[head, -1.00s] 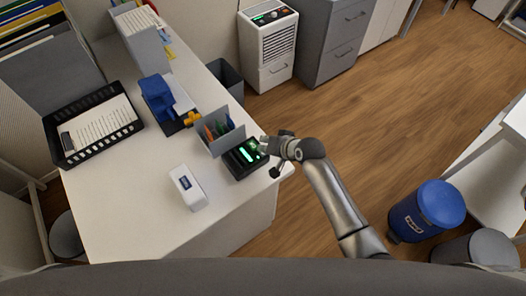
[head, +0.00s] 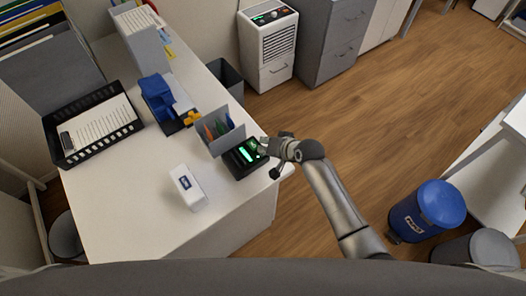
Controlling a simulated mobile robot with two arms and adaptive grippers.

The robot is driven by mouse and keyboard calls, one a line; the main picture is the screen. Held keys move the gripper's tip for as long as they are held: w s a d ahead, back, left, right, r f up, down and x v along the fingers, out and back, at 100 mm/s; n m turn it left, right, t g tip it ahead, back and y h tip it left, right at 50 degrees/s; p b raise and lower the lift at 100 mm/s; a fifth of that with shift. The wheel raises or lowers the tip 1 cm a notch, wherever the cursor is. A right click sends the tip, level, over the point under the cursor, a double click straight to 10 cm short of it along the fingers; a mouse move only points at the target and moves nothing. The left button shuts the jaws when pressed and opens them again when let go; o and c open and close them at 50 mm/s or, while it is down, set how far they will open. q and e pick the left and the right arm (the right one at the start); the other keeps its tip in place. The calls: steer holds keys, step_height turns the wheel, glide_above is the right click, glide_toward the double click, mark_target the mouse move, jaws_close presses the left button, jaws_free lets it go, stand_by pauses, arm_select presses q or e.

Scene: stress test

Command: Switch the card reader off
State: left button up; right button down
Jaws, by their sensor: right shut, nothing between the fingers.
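The card reader (head: 238,166) is a small black device with a lit green display, near the right edge of the white desk (head: 125,205). My right gripper (head: 268,148) is shut and empty at the right side of the card reader, by its green-lit part. I cannot tell whether the fingertips touch it. My left gripper is not in view.
A grey pen holder (head: 222,141) stands right behind the card reader. A white box (head: 188,187) lies to its left, and a black paper tray (head: 92,122) is farther left. A blue bin (head: 427,210) stands on the floor at the right.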

steer(key=shift+f, duration=0.15)
stand_by(0.4)
steer(key=shift+r+p, duration=0.6)
steer(key=shift+p, duration=0.1)
step_height(320, 180, up, 6)
steer(key=p, duration=0.6)
stand_by(0.5)
